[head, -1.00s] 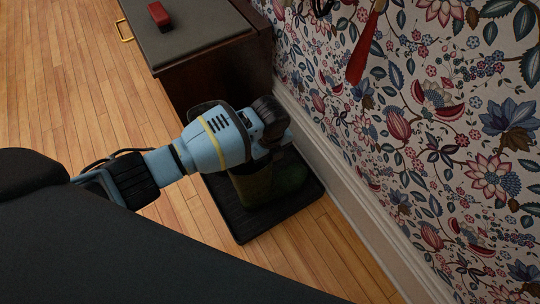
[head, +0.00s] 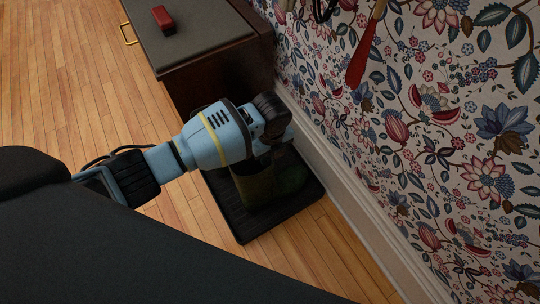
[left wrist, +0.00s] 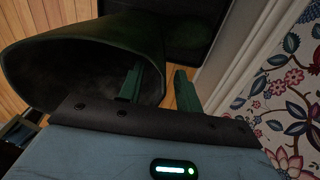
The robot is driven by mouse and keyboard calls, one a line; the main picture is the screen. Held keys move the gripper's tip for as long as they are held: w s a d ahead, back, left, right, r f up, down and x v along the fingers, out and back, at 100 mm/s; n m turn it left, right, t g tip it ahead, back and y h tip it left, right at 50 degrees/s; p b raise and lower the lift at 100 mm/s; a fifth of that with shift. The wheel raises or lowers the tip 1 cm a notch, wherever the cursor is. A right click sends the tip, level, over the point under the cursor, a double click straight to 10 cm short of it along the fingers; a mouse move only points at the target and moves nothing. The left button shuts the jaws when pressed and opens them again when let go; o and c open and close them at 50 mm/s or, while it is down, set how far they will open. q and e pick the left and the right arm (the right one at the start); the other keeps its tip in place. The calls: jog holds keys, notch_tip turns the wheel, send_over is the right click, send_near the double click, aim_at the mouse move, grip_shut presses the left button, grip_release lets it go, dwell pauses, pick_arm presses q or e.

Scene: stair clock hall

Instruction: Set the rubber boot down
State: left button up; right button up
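The dark green rubber boot (head: 268,182) shows below my left gripper in the head view, within the outline of a black boot tray (head: 240,226). My gripper and wrist hide its top, and I cannot tell for sure that its sole touches the tray. In the left wrist view the boot's wide opening (left wrist: 80,62) faces the camera. My left gripper (left wrist: 158,88) has one finger inside the opening and the other outside. The fingers stand apart with the boot's wall between them, and a gap shows beside the outer finger. My right gripper is not in view.
A dark cabinet (head: 205,80) stands behind the tray, with a red block (head: 163,19) on its grey top. A white baseboard (head: 345,190) and flowered wall run close along the right. A red shoehorn-like thing (head: 363,55) hangs there. Wooden floor at left is clear.

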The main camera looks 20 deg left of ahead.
pick_arm(q)
notch_tip(320, 180, up, 10)
jog(key=p, duration=0.3)
jog(key=shift+f, duration=0.2)
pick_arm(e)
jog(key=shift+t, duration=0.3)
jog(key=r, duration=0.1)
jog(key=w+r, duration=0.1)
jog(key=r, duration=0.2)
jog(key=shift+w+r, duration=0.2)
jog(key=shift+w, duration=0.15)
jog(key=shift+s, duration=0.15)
